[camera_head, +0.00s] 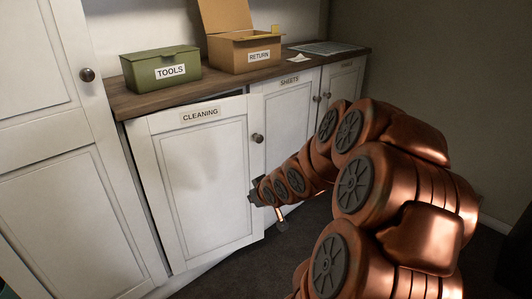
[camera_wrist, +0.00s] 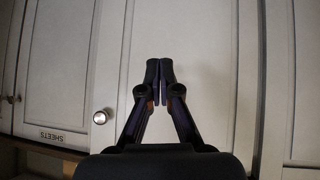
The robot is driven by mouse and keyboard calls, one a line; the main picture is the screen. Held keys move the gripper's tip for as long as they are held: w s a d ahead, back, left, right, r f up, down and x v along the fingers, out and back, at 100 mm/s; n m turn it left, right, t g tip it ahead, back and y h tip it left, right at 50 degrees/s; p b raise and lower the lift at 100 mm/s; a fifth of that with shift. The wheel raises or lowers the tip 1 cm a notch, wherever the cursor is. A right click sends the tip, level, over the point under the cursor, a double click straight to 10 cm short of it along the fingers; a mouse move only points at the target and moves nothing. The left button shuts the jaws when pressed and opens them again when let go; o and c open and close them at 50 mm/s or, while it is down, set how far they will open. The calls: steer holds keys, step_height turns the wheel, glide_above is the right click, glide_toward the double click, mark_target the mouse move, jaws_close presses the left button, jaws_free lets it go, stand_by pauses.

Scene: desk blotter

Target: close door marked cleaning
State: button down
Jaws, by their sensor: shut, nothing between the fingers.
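The white door marked CLEANING (camera_head: 205,190) is under the counter in the head view. It stands slightly ajar, with a dark gap along its top edge and its right edge out from the cabinet. Its round knob (camera_head: 257,138) is near the upper right edge. My gripper (camera_head: 254,198) is at the door's right edge, below the knob. In the wrist view, which is upside down, my gripper (camera_wrist: 159,82) is shut and empty in front of the CLEANING door (camera_wrist: 215,75); the knob (camera_wrist: 100,117) is to its left. I cannot tell whether the fingertips touch the door.
The door marked SHEETS (camera_head: 284,125) is to the right, with another labelled door (camera_head: 341,90) beyond. A green TOOLS box (camera_head: 160,68) and an open RETURN carton (camera_head: 245,52) stand on the wooden counter (camera_head: 190,89). A tall white cabinet (camera_head: 60,180) is at left. Dark carpet (camera_head: 300,238) lies in front.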

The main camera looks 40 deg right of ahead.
steer(key=w+d+r+t+b, duration=0.1)
steer(key=d+t+b, duration=0.1)
steer(key=d+t, duration=0.35)
steer(key=m+t+h+b, duration=0.2)
steer(key=t, duration=0.1)
glide_toward(262, 142)
steer(key=shift+b+x, duration=2)
steer(key=shift+x, duration=1.6)
steer(key=shift+f, duration=0.1)
